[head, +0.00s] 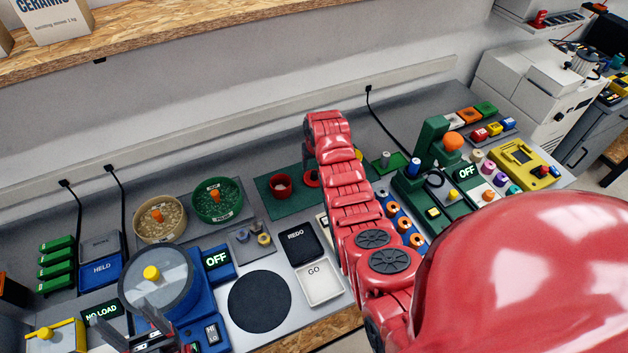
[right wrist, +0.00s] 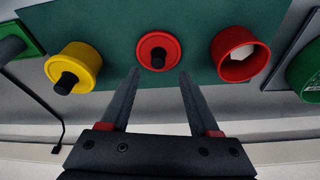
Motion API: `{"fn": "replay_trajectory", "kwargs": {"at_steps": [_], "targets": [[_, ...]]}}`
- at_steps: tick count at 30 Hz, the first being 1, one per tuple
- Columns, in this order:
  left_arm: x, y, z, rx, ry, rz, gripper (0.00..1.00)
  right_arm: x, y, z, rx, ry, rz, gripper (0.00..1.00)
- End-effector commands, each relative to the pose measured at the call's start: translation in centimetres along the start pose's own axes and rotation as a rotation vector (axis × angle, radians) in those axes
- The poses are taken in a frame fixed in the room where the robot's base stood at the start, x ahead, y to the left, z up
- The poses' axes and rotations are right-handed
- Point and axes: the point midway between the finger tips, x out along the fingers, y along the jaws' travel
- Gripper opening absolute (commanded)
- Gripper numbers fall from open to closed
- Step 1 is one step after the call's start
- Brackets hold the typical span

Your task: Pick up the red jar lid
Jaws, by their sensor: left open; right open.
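The red jar lid (right wrist: 147,42), a flat red disc with a black knob, lies on a green mat (right wrist: 200,75) in the right wrist view. In the head view a small part of the lid (head: 310,178) shows beside my right arm. My right gripper (right wrist: 159,72) is open and empty, its fingertips at either side of the lid's near edge; the height gap is unclear. An open red jar (right wrist: 226,62) stands right of the lid, something pale inside. My left gripper (head: 148,328) is open at the lower left.
A yellow jar (right wrist: 86,64) with a black knob stands left of the lid. A green tub (head: 218,215) and a beige tub (head: 160,232) stand left of the red jar. A green press (head: 432,142) stands to the right. A wooden shelf (head: 190,38) hangs above.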

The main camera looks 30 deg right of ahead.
Motion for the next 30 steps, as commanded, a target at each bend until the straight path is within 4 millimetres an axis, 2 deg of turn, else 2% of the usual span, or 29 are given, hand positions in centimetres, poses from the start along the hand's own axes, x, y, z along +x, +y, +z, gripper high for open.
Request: {"fn": "replay_trajectory", "kwargs": {"at_steps": [8, 13, 15, 18, 24, 26, 30], "targets": [[-0.9, 0.0, 0.1, 0.0, 0.0, 0.0, 0.69, 1.5, 0.1, 0.1, 0.001, -0.003, 0.0, 0.62], [-2.5, 0.1, 0.4, 0.0, 0.0, 0.0, 0.69, 4.1, 0.3, 0.5, 0.001, -0.005, 0.0, 0.62], [-3.9, 0.2, 0.7, 0.0, 0.0, 0.0, 0.69, 5.3, 0.3, 0.4, 0.0, -0.001, 0.0, 0.62], [-4.4, 0.2, 0.7, 0.0, 0.0, 0.0, 0.69, 5.8, 0.3, 0.2, -0.001, 0.002, 0.0, 0.62], [-4.1, 0.2, 0.7, 0.0, 0.0, 0.0, 0.69, 5.6, 0.3, 0.1, -0.001, 0.001, 0.0, 0.62], [-4.1, 0.2, 0.7, 0.0, 0.0, 0.0, 0.69, 5.6, 0.3, 0.1, -0.001, 0.001, 0.0, 0.55], [-4.0, 0.2, 0.7, 0.0, 0.0, 0.0, 0.69, 5.5, 0.3, 0.1, 0.0, 0.001, 0.0, 0.3]]}}
